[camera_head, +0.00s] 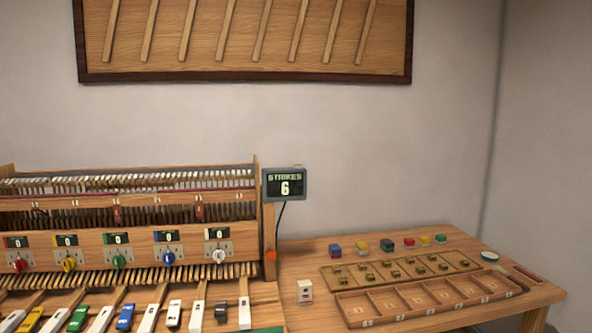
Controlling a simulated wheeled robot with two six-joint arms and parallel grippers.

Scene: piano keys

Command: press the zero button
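No control in view has a label that I can clearly read as zero. An orange-red round button (271,255) sits on the wooden post at the right end of the piano frame. A small white block (305,291) with a dark mark stands on the table's left part; its marking is too small to read. A dark display (285,184) on top of the post reads "STRIKES 6". Neither of my grippers is in view.
Colored knobs with small displays, such as the white knob (219,256), line the piano front above the keys (172,316). The table (293,255) holds several colored blocks, a brass-fitted board (327,275) and a compartment tray (358,323).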

